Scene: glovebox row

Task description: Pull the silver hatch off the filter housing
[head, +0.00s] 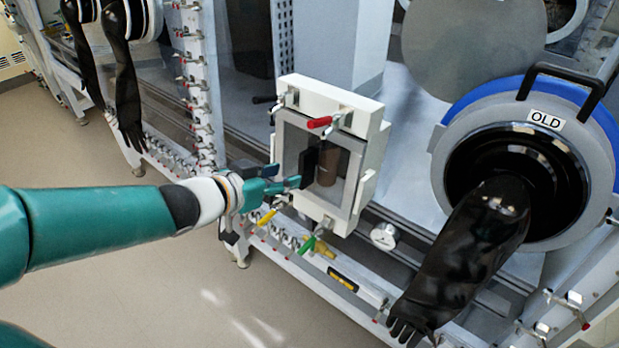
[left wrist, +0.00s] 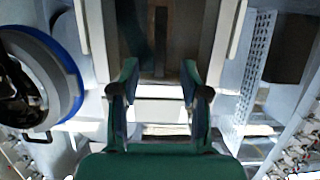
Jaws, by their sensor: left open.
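The filter housing (head: 374,128) is a white box on the front of the glovebox row, in the middle of the head view. The silver hatch (head: 322,209) is on its front, a grey frame around a clear window with a black handle (head: 308,165). A brown cylinder (head: 327,168) shows behind the window. My left gripper (head: 290,183) is open and empty in front of the hatch, near the handle; whether it touches cannot be told. In the left wrist view its two fingers (left wrist: 160,88) stand apart before the housing. My right gripper is not in view.
A round port labelled OLD (head: 440,165) with a hanging black glove (head: 460,255) stands at right. Open floor (head: 130,290) lies at lower left.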

